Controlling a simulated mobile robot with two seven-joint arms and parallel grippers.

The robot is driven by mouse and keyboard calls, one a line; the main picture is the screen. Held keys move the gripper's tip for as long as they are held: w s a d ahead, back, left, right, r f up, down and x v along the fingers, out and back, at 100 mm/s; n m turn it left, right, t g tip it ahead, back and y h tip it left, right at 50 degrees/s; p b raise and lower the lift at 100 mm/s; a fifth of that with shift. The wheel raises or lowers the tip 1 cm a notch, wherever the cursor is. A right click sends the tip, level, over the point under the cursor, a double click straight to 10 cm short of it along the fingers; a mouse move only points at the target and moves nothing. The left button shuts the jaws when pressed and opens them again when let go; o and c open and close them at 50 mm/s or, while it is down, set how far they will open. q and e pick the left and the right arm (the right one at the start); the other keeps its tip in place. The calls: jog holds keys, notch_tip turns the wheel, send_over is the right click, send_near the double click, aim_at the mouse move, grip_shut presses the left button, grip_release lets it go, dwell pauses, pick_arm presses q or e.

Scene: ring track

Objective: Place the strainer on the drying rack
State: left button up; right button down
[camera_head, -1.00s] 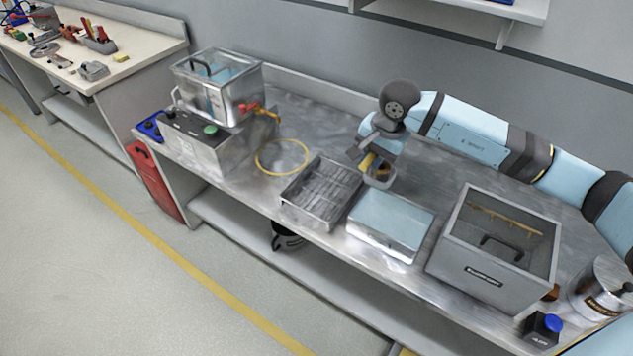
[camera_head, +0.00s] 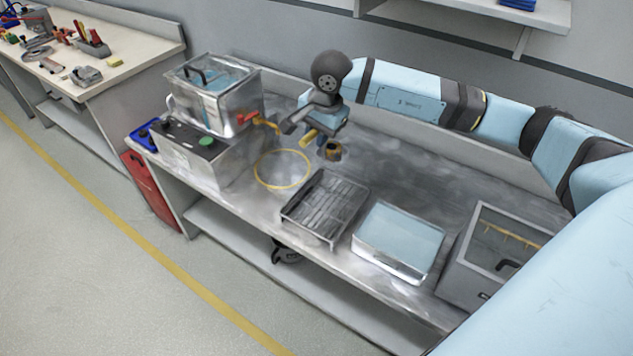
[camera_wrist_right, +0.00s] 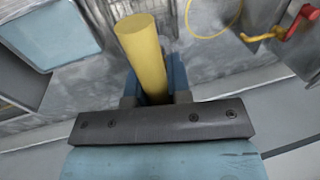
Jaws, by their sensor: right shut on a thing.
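My right gripper (camera_head: 312,133) is shut on a yellow handle, which I take for the strainer's (camera_head: 308,137). The handle also shows as a thick yellow cylinder in the right wrist view (camera_wrist_right: 142,55). The strainer's bowl is not clear; a small brown and dark part (camera_head: 333,151) shows beside the gripper. The gripper is above the metal bench, behind the drying rack (camera_head: 334,243). The rack is a grey slatted tray, and its slats look empty. My left gripper is not in view.
A yellow ring (camera_head: 283,187) lies below the tap. Right of the rack are a blue-topped metal tray (camera_head: 385,268) and a grey lidded box (camera_head: 468,275).

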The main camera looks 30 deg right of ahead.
notch_tip(320, 180, down, 14)
jog(key=p, duration=0.1)
jog(key=shift+f, duration=0.25)
jog(key=shift+w+f, duration=0.1)
jog(key=shift+f, duration=0.15)
jog(key=c, duration=1.1)
grip_release()
jog(key=shift+o, duration=0.2)
jog(key=shift+r, duration=0.2)
